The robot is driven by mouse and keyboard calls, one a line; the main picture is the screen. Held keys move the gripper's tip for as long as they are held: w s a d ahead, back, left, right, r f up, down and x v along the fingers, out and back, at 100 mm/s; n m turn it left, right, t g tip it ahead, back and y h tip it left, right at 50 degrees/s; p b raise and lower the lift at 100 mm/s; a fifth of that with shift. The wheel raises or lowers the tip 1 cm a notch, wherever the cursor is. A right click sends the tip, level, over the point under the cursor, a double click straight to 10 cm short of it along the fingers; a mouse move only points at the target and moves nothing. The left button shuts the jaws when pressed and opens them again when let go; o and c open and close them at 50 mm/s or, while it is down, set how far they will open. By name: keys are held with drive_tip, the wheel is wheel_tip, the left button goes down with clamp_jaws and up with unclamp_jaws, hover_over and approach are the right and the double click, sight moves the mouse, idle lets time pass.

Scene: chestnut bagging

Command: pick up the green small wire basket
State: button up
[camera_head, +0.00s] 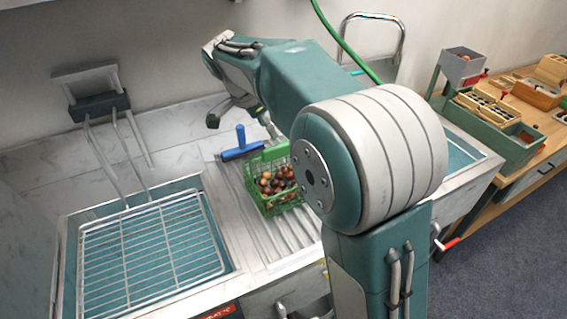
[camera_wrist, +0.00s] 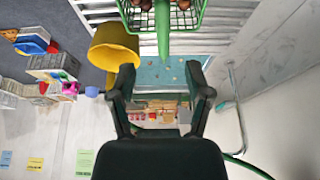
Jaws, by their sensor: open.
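The green small wire basket (camera_head: 254,181) stands on the ribbed draining board and holds several brown chestnuts (camera_head: 277,181). My arm partly hides its right side. In the wrist view the basket (camera_wrist: 196,22) is at the top edge, cut off, with its green handle (camera_wrist: 163,38) pointing down toward my gripper. My gripper (camera_wrist: 161,72) is open, and its two dark fingers are spread either side of the handle's line. The handle's end appears just beyond the fingertips; I see no contact. The fingers are not clear in the head view.
A blue-handled tool (camera_head: 241,143) lies right behind the basket. A sink with a wire rack (camera_head: 150,255) is on the left. A yellow cup (camera_wrist: 114,46) shows beside my left-hand finger in the wrist view. A wooden bench (camera_head: 540,125) with boxes stands at the right.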

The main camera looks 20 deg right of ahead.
sight(278, 146)
drive_tip(key=shift+w+d+f, duration=0.15)
drive_tip(key=shift+w+f, duration=0.05)
drive_tip(key=x, duration=0.4)
drive_tip(key=shift+f, duration=0.35)
drive_tip(key=x, duration=0.5)
drive_tip(key=shift+w+d+f, duration=0.1)
drive_tip(key=shift+d+f, duration=0.1)
drive_tip(key=shift+f, duration=0.1)
drive_tip(key=shift+c, duration=0.3)
clamp_jaws()
